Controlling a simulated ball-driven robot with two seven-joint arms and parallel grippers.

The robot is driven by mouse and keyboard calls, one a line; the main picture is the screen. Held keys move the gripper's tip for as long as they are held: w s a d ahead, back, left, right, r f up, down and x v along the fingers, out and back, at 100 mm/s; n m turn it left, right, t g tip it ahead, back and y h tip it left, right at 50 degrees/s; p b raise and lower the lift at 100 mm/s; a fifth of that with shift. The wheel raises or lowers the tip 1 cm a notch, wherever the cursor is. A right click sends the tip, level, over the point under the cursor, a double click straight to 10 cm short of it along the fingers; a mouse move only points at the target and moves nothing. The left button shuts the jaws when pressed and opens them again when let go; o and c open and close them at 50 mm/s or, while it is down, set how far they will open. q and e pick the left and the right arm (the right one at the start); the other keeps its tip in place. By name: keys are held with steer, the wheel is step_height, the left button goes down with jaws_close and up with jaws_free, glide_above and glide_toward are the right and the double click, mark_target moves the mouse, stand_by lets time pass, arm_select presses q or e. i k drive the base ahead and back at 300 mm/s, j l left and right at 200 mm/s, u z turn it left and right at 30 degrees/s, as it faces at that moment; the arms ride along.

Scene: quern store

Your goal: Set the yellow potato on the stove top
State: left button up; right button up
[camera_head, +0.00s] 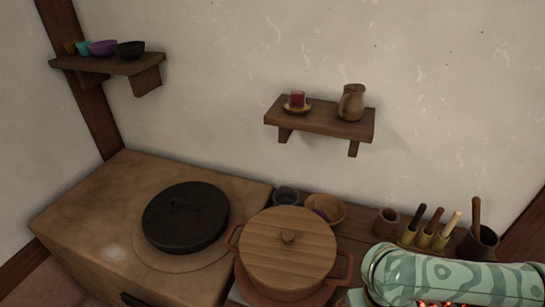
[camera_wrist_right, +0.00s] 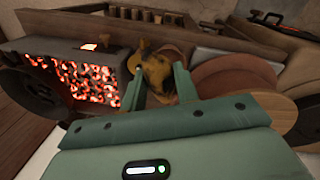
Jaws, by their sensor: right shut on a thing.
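My right gripper (camera_wrist_right: 160,82) is in the right wrist view, its two green fingers on either side of the yellow potato (camera_wrist_right: 157,70). The potato looks mottled yellow-brown, and the fingers are shut on it. In the head view the potato and the fingertips are not visible; only my patterned green right arm shows at the lower right. The stove top (camera_head: 110,190) is the tan clay block at the left of the head view. A round black lidded pan (camera_head: 186,217) sits on it within a ring. My left gripper is in neither view.
A pot with a wooden lid (camera_head: 288,248) stands right of the stove top. Small bowls (camera_head: 325,207) and utensil holders (camera_head: 480,240) line the counter behind. Wall shelves (camera_head: 320,118) (camera_head: 108,64) hang above. Glowing embers (camera_wrist_right: 85,82) show left in the wrist view. The stove's left front is clear.

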mark_target(101, 233)
steer(key=i+j, duration=0.1)
steer(key=j, duration=0.3)
steer(key=i+j+u, duration=0.1)
steer(key=j, duration=0.35)
steer(key=i+j, duration=0.15)
steer(key=j, duration=0.25)
steer(key=i+j+u, duration=0.1)
steer(key=j, duration=0.3)
steer(key=i+j+u, duration=0.1)
steer(key=j, duration=0.3)
steer(key=i+j, duration=0.25)
steer(key=j, duration=0.15)
steer(key=i+j+u, duration=0.1)
steer(key=j, duration=0.3)
steer(key=i+j, duration=0.2)
steer(key=j, duration=0.2)
